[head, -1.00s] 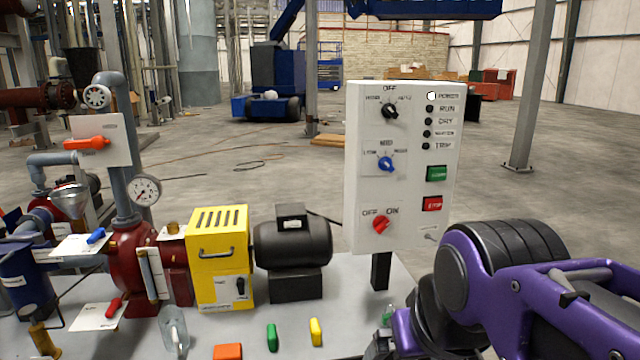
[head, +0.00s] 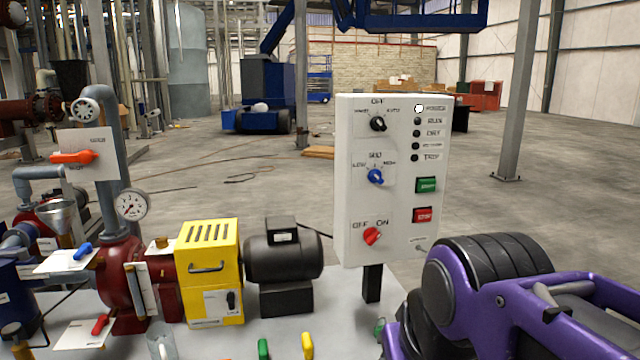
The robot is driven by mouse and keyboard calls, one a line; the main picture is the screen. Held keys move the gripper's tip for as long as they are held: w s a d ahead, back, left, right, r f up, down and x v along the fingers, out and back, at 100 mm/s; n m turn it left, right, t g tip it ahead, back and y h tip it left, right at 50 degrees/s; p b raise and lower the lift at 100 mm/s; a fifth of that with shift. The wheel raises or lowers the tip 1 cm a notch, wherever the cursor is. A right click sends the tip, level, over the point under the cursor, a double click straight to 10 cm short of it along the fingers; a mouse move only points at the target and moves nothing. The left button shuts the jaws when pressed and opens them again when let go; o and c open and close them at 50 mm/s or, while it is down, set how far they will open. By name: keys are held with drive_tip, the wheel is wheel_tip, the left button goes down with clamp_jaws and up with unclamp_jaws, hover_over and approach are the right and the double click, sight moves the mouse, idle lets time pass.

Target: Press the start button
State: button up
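The white control panel (head: 350,215) stands upright on a dark post right of the motor. On its right side a green button (head: 427,185) sits above a red button (head: 422,215) that seems to read STOP. The green button's label is too small to read. The lamp at the POWER label (head: 419,108) is lit white; the lamps below it are dark. The panel also carries a black knob (head: 377,124), a blue knob (head: 375,177) and a red OFF/ON knob (head: 372,236). My purple and black arm is at the lower right, in front of the panel. My gripper is not visible.
A yellow guard (head: 211,265) and a black motor (head: 284,255) stand left of the panel on the grey base. Pipes, a gauge (head: 131,205) and an orange-handled valve (head: 74,157) are further left. The floor behind the panel is mostly open.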

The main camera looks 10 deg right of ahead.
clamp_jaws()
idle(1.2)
